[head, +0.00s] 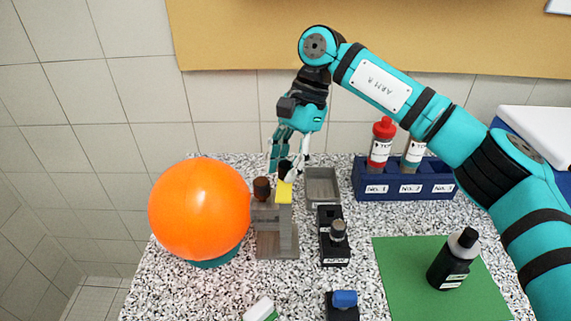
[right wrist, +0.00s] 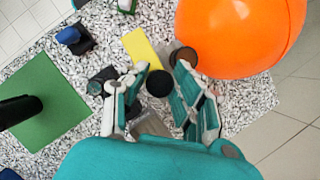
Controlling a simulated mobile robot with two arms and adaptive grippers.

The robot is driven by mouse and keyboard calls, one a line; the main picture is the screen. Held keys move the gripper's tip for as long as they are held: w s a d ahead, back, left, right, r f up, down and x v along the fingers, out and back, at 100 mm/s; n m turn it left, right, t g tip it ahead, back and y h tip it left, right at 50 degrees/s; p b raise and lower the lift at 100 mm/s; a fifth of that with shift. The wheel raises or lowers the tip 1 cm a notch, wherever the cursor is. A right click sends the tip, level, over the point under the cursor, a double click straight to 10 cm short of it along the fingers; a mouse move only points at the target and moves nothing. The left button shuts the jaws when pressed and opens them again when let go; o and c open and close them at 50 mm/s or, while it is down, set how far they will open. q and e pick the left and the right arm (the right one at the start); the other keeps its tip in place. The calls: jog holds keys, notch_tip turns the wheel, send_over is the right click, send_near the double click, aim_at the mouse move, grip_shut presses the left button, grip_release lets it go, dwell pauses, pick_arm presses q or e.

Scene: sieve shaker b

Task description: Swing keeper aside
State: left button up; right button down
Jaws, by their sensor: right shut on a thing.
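A grey stand (head: 277,242) on the speckled bench carries a yellow bar, which I take for the keeper (head: 284,191), and a brown cylinder (head: 262,189) to its left. In the right wrist view, the yellow keeper (right wrist: 141,47) and the brown cylinder (right wrist: 183,58) lie just beyond the fingers. My right gripper (head: 287,170) reaches down from above. Its fingers (right wrist: 160,95) are shut on a round black knob (right wrist: 159,83) close to the yellow bar. How the knob joins the bar is hidden. My left gripper is not in view.
A large orange ball (head: 200,208) stands close on the left of the stand. A grey tray (head: 322,186) and a black device (head: 335,245) are close on the right. A blue rack (head: 405,187) with bottles, a green mat (head: 405,260) and a black bottle (head: 453,260) are farther right.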

jog(key=shift+n, duration=0.4)
jog(key=c, duration=1.1)
grip_release()
jog(key=shift+o, duration=0.2)
jog(key=v, duration=1.2)
jog(key=shift+w+a+r, duration=0.1)
jog(key=shift+a+r, duration=0.05)
